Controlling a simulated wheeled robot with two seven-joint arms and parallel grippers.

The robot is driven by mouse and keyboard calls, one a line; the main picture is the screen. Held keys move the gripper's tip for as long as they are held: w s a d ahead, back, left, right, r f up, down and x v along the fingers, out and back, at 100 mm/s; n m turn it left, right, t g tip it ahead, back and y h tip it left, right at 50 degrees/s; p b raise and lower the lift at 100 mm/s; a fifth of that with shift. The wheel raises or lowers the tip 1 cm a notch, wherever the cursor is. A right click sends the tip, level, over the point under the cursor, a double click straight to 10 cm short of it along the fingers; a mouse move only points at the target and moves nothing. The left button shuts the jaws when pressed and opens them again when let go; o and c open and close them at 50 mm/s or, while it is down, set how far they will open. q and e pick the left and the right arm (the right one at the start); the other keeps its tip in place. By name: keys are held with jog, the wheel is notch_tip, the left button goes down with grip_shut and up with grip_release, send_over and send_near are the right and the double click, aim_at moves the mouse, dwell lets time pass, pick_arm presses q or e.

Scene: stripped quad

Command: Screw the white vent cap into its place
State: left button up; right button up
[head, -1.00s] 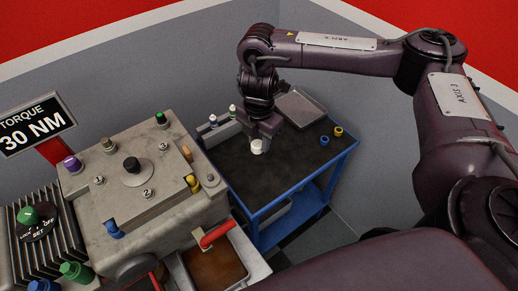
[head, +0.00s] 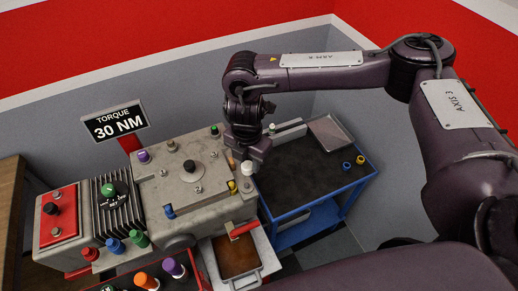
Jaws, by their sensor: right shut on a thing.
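The white vent cap (head: 247,168) is a small round white piece at the tips of my right gripper (head: 247,159). The right gripper points down and is shut on the cap. In the picture the cap lies over the right edge of the grey metal housing (head: 190,218), close to a yellow fitting (head: 232,187) and a small grey fitting (head: 247,186). How far the cap is above the housing is hard to tell. I cannot make out an empty opening for the cap. The left gripper is not in view.
A blue cart (head: 330,190) with a dark top stands right of the housing, bearing a grey tray (head: 328,131) and blue and yellow rings. A red handle (head: 243,230) and an open pan (head: 237,255) are at the housing's front right. Coloured knobs fill the left.

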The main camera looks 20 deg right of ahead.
aim_at(247, 173)
jog(key=shift+s+a+r, duration=0.1)
jog(key=shift+a+r, duration=0.1)
jog(key=shift+a, duration=0.15)
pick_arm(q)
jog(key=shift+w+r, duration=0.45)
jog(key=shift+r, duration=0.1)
pick_arm(e)
jog(key=shift+f+b, duration=1.9)
jog(key=shift+f, duration=1)
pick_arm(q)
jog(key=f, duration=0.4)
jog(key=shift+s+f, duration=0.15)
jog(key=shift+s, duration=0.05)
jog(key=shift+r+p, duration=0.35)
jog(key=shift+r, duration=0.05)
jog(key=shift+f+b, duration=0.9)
pick_arm(e)
jog(key=shift+f, duration=1.25)
jog(key=o, duration=1.1)
